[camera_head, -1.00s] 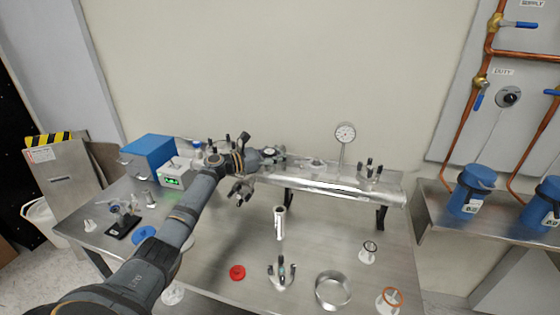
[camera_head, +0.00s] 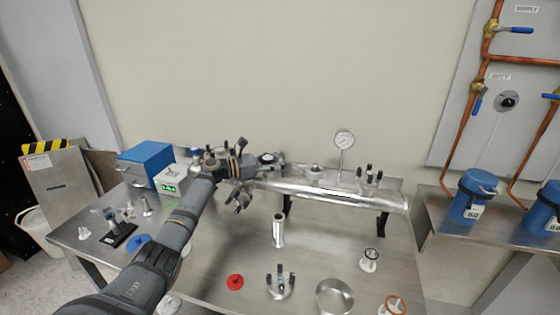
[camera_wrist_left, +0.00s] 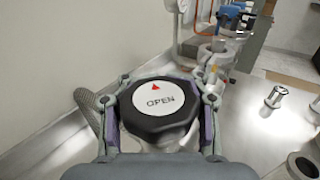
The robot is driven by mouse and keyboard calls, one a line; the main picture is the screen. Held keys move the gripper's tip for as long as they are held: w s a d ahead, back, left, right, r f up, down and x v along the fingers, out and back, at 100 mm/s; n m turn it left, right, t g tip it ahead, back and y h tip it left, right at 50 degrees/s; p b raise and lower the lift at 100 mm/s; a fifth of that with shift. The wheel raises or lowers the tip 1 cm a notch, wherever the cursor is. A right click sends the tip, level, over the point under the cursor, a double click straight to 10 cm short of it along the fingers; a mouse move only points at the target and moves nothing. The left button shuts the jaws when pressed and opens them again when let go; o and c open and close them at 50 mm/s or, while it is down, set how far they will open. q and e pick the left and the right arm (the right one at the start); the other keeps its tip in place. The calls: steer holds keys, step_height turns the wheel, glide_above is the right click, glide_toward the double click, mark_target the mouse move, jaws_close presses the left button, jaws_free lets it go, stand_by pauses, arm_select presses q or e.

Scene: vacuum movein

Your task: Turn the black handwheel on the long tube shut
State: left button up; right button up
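The black handwheel (camera_wrist_left: 158,108) is in the middle of the left wrist view. Its white top disc reads OPEN, with a red arrow above the word. The fingers of my left gripper (camera_wrist_left: 160,112) lie against both sides of its rim, so the gripper looks shut on it. In the head view, my left gripper (camera_head: 258,164) reaches along the wall to the handwheel (camera_head: 269,158), which sits at the left part of the long silver tube (camera_head: 340,197). The stem under the wheel is mostly hidden. My right gripper is not in view.
A round gauge (camera_head: 344,139) and several dark clamps stand on or by the tube. A blue box (camera_head: 146,163) and a small display unit (camera_head: 171,183) are at the left.

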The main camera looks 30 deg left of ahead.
arm_select(q)
steer(key=o, duration=0.4)
steer(key=shift+a, duration=0.15)
steer(key=shift+r, duration=0.1)
steer(key=v, duration=0.7)
steer(key=shift+s, duration=0.25)
steer(key=shift+o, duration=0.5)
